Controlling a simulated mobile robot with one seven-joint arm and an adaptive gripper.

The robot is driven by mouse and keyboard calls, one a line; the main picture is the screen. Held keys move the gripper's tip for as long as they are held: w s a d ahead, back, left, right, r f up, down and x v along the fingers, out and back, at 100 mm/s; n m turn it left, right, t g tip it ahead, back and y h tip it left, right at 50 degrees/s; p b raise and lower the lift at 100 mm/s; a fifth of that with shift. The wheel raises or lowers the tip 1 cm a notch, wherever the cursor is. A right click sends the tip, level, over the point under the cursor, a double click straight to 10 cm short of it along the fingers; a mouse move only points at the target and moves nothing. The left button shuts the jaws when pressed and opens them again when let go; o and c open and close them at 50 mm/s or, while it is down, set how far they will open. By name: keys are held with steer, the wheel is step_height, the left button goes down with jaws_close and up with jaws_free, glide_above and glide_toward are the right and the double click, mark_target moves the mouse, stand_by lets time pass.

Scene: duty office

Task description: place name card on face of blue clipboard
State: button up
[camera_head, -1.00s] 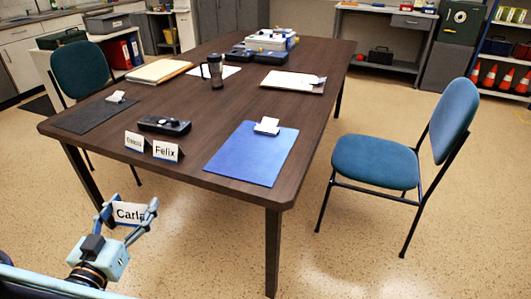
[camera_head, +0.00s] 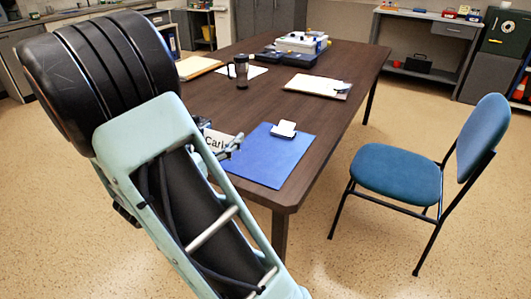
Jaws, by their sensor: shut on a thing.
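The white name card reading "Carl…" (camera_head: 216,142) is held upright by my gripper (camera_head: 231,147), which is shut on it. My arm hides part of the card and most of the gripper. The blue clipboard (camera_head: 268,164) lies flat near the front right corner of the table, with its clip (camera_head: 284,129) at the far edge. The gripper and card appear at the left edge of the clipboard in the picture; I cannot tell their height above the table. The clipboard's visible face is bare.
My arm covers the left of the view and the table's near left part. On the dark table (camera_head: 310,118) are a white-paper clipboard (camera_head: 315,86), a dark mug (camera_head: 241,72) and a tan folder (camera_head: 196,66). A blue chair (camera_head: 398,172) stands to the right.

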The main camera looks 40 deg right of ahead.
steer(key=w+d+f+b, duration=0.1)
steer(key=d+f, duration=0.2)
steer(key=d, duration=0.1)
steer(key=d+f+b, duration=0.2)
steer(key=d+f, duration=0.1)
steer(key=d, duration=0.1)
steer(key=w+d+f+b, duration=0.1)
steer(key=d+f, duration=0.1)
steer(key=d, duration=0.3)
steer(key=shift+w+d+f, duration=0.1)
steer(key=shift+w+f, duration=0.25)
steer(key=shift+f, duration=0.05)
steer(key=shift+d+f+b, duration=0.15)
steer(key=shift+f+b, duration=0.05)
steer(key=shift+b, duration=0.15)
steer(key=shift+w+d+f+b, duration=0.15)
steer(key=shift+f+b, duration=0.6)
steer(key=shift+f, duration=1.05)
steer(key=shift+f, duration=0.1)
steer(key=o, duration=0.8)
